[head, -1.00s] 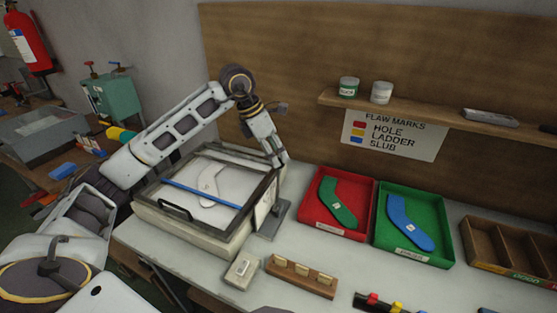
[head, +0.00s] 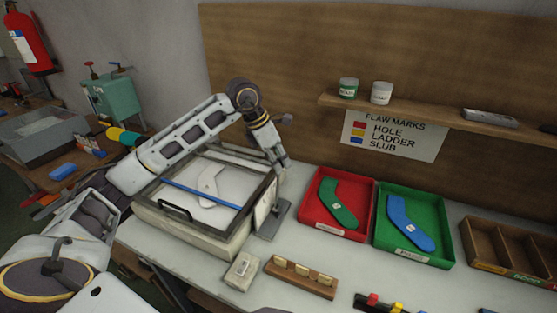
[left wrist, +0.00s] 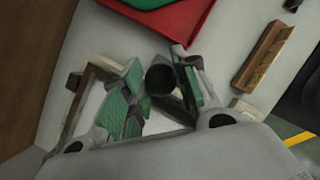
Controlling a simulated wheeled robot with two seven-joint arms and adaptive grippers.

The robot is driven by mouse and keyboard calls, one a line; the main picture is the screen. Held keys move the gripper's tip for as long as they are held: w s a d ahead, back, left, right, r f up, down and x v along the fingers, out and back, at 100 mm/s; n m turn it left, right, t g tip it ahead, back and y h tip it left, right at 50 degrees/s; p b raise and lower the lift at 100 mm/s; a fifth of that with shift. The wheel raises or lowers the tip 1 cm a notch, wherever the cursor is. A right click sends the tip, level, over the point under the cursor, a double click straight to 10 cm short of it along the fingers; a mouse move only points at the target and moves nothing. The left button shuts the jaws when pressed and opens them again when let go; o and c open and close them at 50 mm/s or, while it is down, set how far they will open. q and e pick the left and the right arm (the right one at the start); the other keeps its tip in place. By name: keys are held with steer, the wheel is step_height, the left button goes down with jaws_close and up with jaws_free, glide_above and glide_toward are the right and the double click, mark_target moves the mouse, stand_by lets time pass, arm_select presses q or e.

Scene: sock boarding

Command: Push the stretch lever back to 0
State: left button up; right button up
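The boarding unit (head: 190,228) is a pale box with a dark-framed lid, a white sock shape (head: 211,185) and a blue bar (head: 200,193). A grey base with an upright pale plate (head: 264,203) stands at its right side. My left gripper (head: 280,163) points down just behind that plate. In the left wrist view, a round black knob (left wrist: 160,78), probably the stretch lever's, lies between the green-padded fingers, which are apart. I cannot tell whether they touch it. The lever's shaft and scale cannot be made out. My right gripper is not in view.
A red tray (head: 340,233) with a green sock and a green tray (head: 450,210) with a blue sock lie to the right. A small pale block (head: 241,271) and a wooden holder (head: 301,277) sit in front. A shelf (head: 430,115) runs along the back board.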

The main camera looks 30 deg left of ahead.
arm_select(q)
jaws_close()
steer(key=shift+w, duration=0.4)
steer(key=shift+w+a, duration=0.1)
steer(key=shift+w, duration=0.3)
steer(key=w, duration=0.2)
steer(key=w+f, duration=0.1)
steer(key=w, duration=0.1)
steer(key=shift+a+f, duration=0.2)
steer(key=shift+o, duration=2.1)
jaws_free()
steer(key=shift+w, duration=0.1)
steer(key=o, duration=0.4)
steer(key=shift+w+f, duration=0.15)
steer(key=shift+w, duration=0.15)
steer(key=shift+o, duration=0.2)
steer(key=v, duration=1.2)
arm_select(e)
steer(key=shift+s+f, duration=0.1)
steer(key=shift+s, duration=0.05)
